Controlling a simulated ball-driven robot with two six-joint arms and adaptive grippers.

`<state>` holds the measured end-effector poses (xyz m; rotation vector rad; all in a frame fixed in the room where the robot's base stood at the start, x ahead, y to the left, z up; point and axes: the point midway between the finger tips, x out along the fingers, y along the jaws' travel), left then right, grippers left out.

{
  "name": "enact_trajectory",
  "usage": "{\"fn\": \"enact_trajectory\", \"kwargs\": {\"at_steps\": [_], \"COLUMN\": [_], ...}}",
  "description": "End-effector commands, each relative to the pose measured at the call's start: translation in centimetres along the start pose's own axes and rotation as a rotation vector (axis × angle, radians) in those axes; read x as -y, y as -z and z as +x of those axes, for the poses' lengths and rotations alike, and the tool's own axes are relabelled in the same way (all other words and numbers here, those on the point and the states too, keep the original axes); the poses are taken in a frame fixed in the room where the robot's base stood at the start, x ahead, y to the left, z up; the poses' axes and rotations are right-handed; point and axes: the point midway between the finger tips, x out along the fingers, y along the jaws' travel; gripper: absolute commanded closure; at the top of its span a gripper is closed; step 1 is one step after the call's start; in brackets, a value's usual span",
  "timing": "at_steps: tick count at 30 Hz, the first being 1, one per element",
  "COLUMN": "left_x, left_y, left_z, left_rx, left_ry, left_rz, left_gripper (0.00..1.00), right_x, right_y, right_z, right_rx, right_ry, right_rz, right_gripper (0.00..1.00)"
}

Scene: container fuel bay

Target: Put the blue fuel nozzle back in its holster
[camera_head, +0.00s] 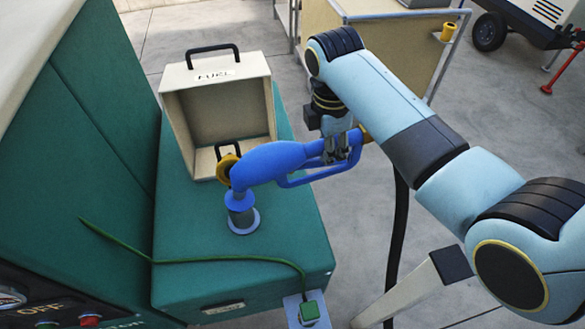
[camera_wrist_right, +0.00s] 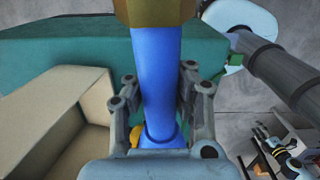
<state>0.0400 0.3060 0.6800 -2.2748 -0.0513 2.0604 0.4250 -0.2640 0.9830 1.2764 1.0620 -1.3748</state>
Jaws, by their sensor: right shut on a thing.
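The blue fuel nozzle (camera_head: 270,161) is held in my right gripper (camera_head: 342,150), which is shut around its handle at the right end. In the right wrist view the blue handle (camera_wrist_right: 157,75) runs between the two fingers (camera_wrist_right: 155,95). The nozzle's front end bends down over a grey collar with a pale ring (camera_head: 243,222) on the green cabinet top. I cannot tell how far the spout sits inside it. Behind is an open cream box marked FUEL (camera_head: 215,75), with a black handle on top. I cannot tell which part is the holster. My left gripper is out of view.
A yellow round part (camera_head: 228,168) lies close beside the nozzle's front. A black hose (camera_head: 397,230) hangs at the right. A tall green panel (camera_head: 100,115) bounds the left.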

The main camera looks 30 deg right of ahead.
Motion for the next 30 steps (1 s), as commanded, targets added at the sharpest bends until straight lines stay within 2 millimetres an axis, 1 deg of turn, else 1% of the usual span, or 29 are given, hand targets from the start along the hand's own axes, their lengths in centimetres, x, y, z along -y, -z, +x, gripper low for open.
{"fn": "enact_trajectory", "kwargs": {"at_steps": [8,16,20,30], "left_x": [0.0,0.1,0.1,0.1], "left_y": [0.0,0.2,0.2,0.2], "left_z": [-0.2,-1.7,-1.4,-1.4], "left_rx": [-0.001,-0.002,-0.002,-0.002], "left_ry": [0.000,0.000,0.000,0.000], "left_rz": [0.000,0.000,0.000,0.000], "left_gripper": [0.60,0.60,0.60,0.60], "right_x": [-0.2,-0.2,-0.2,-0.2], "right_y": [-0.1,-0.3,-0.3,-0.6], "right_z": [-0.4,-3.2,-4.3,-7.8], "right_rx": [0.000,0.000,0.000,0.000], "right_ry": [-0.005,-0.005,-0.005,-0.005], "right_rz": [0.000,0.000,0.001,0.000], "right_gripper": [1.00,1.00,1.00,1.00]}}
